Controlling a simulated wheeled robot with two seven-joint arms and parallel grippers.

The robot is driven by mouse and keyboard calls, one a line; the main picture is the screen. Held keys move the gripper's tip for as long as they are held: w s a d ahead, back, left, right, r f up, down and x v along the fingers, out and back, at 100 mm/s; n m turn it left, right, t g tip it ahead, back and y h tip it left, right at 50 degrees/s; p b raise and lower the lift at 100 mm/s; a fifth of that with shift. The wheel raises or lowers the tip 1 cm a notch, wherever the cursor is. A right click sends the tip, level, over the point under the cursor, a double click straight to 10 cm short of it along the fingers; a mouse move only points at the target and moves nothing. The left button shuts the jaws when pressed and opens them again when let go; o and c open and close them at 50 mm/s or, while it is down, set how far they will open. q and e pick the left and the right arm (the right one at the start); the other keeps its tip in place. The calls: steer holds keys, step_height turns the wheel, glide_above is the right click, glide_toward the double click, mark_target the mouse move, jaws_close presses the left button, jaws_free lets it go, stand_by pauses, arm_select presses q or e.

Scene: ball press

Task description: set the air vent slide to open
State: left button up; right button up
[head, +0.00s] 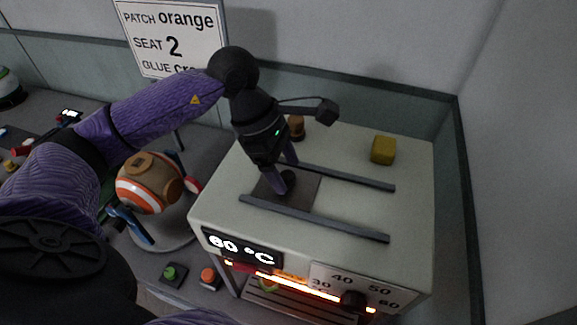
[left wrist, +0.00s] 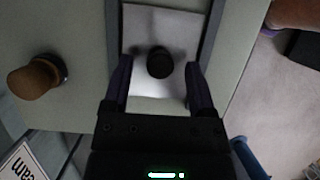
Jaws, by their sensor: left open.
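The air vent slide is a grey metal plate (head: 308,190) with a black knob (head: 289,178), lying between two dark rails on top of the pale oven-like box. The plate sits at the left end of the rails. In the left wrist view the plate (left wrist: 150,20) looks bright, and its round black knob (left wrist: 160,63) shows between my fingers. My left gripper (head: 282,182) points down at the knob, open, with one finger on each side of it. Contact with the knob cannot be told. My right gripper is not in view.
A yellow block (head: 383,150) and a brown knob (head: 296,127) are on the box top; the brown knob also shows in the left wrist view (left wrist: 35,77). The rails (head: 315,219) run clear to the right. An orange-and-white ball (head: 142,196) stands left of the box. The front display (head: 240,247) reads 60 °C.

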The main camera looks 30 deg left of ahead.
arm_select(q)
steer(key=shift+d+f, duration=0.2)
steer(key=shift+f, duration=0.2)
steer(key=shift+a+f, duration=0.1)
steer(key=shift+f, duration=0.05)
jaws_close()
stand_by(1.0)
